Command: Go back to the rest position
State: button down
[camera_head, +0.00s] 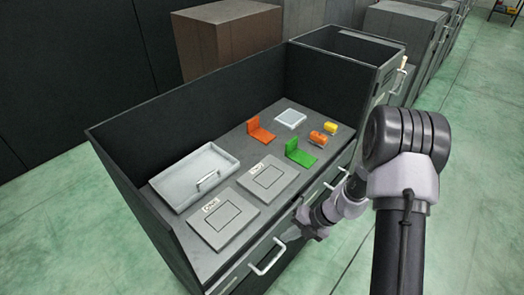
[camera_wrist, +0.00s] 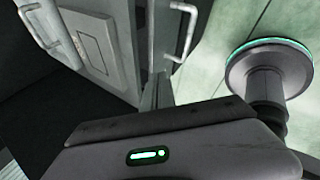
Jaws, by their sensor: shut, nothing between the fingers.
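My gripper (camera_head: 291,235) hangs low at the front edge of the dark workbench, near a drawer handle (camera_head: 267,257). My arm runs from it to the right side of the head view. In the wrist view, the fingers of my gripper (camera_wrist: 158,92) are together with nothing visible between them. The bench's front and handles show beyond them, with the green floor on the right. From these views I cannot tell whether my gripper touches the bench front.
On the bench top lie a grey tray (camera_head: 184,186), two plates with square outlines, an orange bracket (camera_head: 261,136), a green bracket (camera_head: 304,158), a pale square piece (camera_head: 290,118) and small orange and yellow parts. Cabinets stand behind; the floor (camera_head: 470,190) at right is clear.

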jog(key=s+a+r+n+t+h+b, duration=0.1)
jog(key=s+r+n+b, duration=0.15)
jog(key=r+n, duration=0.7)
jog(key=s+a+r+n+t+h+b, duration=0.1)
jog(key=s+a+r+n, duration=0.15)
jog(key=r+n, duration=0.75)
jog(key=s+d+r+n+t+h+b, duration=0.1)
jog(key=s+r+n, duration=0.3)
jog(key=s+n, duration=0.3)
jog(key=s+d+r+n+t+h+b, duration=0.1)
jog(key=s+d+r+n+t+h, duration=0.1)
jog(key=s+r+n, duration=0.2)
jog(key=s+n, duration=0.3)
jog(key=n, duration=0.2)
jog(key=shift+n, duration=0.35)
